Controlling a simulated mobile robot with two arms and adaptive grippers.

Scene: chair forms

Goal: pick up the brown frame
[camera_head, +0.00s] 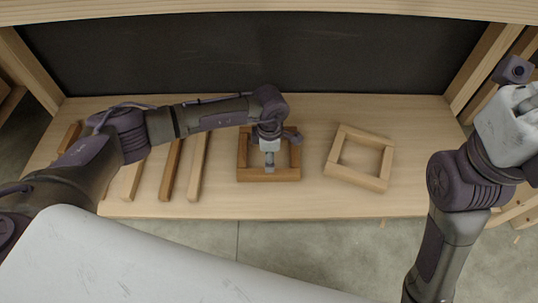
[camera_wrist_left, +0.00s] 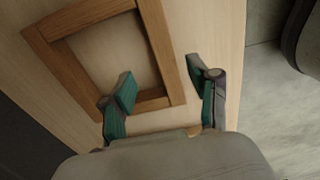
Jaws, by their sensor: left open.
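The brown frame (camera_head: 243,174) is a square of darker wood lying flat on the wooden bench top, near the middle in the head view. It also shows large in the left wrist view (camera_wrist_left: 160,45). My left gripper (camera_head: 269,166) is over the frame's near side in the head view and hides part of it. In the left wrist view my left gripper (camera_wrist_left: 160,85) is open, with one fingertip towards the frame's inside and the other outside, one bar between them. Whether the fingers touch the bar cannot be told. My right arm is at the right; its fingers do not show.
A lighter wooden frame (camera_head: 358,178) lies to the right of the brown one. Several wooden bars lie to the left, including a brown one (camera_head: 170,170) and a pale one (camera_head: 197,168). A dark panel (camera_head: 250,50) stands behind the bench top (camera_head: 420,150).

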